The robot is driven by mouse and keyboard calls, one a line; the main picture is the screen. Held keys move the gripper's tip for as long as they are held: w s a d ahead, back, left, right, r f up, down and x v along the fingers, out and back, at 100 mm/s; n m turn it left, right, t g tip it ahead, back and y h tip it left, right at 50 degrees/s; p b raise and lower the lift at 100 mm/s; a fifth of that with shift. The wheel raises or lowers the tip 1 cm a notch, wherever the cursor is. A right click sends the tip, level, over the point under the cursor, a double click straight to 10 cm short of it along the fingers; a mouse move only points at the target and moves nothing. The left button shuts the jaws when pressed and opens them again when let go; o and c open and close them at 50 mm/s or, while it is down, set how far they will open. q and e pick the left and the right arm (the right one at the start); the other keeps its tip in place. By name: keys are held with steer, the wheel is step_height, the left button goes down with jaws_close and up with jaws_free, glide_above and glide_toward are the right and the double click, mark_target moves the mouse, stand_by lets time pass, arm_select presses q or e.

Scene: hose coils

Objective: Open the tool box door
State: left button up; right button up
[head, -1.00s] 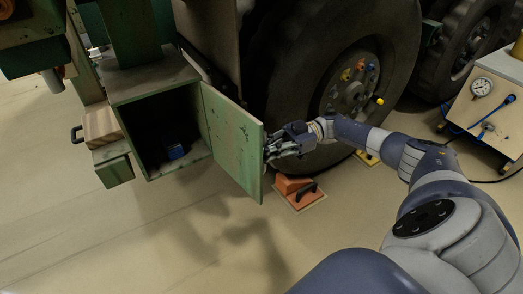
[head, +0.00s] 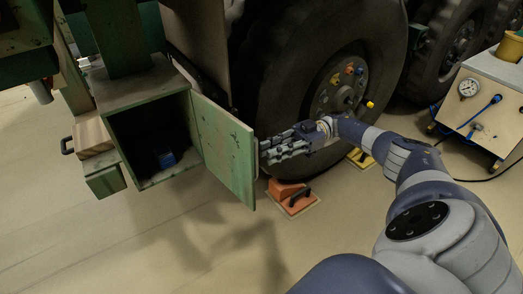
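The green tool box (head: 150,84) is mounted low under the vehicle, and its front is open. Its door (head: 224,150) is swung wide out to the right, hinged at the box's right side. My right gripper (head: 264,150) is just right of the door's free edge, in front of the big tyre. Its fingers look extended and apart, with nothing seen between them. I cannot tell whether the fingertips touch the door. My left gripper is out of view.
A big wheel (head: 343,85) stands behind my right arm. A wooden cart with a gauge (head: 469,88) stands at the right. Floor in front of the box is clear.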

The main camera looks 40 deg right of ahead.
steer(key=shift+s+d, duration=0.15)
steer(key=shift+d, duration=0.75)
